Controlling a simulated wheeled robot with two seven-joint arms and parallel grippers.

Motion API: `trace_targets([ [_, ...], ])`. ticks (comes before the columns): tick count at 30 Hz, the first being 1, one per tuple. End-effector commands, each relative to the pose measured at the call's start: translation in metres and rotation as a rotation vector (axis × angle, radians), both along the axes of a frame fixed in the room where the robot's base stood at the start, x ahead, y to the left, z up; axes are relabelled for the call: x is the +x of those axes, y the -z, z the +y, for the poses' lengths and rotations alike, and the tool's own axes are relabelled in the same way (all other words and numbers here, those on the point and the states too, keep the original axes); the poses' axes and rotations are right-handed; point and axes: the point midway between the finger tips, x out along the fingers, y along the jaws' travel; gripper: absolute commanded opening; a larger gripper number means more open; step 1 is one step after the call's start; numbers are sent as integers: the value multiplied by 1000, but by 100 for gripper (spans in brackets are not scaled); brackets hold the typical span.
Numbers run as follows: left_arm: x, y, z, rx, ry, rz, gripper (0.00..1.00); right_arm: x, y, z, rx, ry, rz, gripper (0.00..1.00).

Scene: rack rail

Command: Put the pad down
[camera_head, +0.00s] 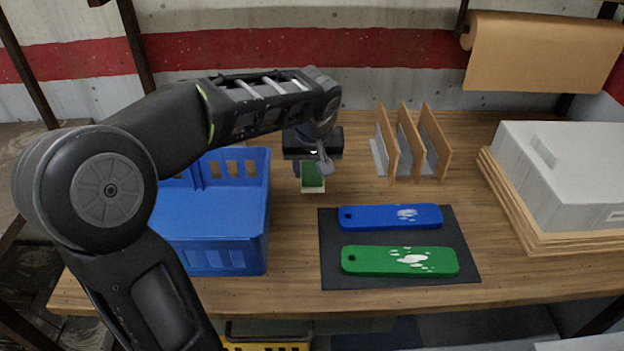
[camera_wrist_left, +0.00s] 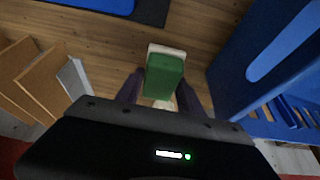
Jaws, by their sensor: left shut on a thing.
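The pad (camera_head: 313,178) is a small block with a green body and a pale white end. My left gripper (camera_head: 312,165) is shut on it, pointing down over the wooden table between the blue crate and the upright dividers. The left wrist view shows the pad (camera_wrist_left: 165,76) between the two dark fingers, its white end away from the gripper. I cannot tell whether the pad touches the table. My right gripper is not in view.
A blue crate (camera_head: 262,225) stands to the left. A dark mat (camera_head: 400,236) holds a blue bar (camera_head: 375,217) and a green bar (camera_head: 385,262). Wooden dividers (camera_head: 437,145) stand behind it. A grey box (camera_head: 570,185) is at right. Bare table lies around the pad.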

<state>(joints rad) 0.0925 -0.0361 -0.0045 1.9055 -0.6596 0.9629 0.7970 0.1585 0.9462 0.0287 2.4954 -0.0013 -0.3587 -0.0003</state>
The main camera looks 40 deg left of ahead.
Motion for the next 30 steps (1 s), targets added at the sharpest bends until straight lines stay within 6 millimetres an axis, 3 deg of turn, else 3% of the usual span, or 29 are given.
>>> trace_targets([
  [3, 1, -27, 0, 0, 0, -5, 0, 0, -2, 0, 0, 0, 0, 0],
  [9, 0, -53, 0, 0, 0, -2, 0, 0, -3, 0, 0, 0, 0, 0],
  [30, 0, -58, 0, -1, 0, -1, 0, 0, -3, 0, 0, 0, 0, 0],
])
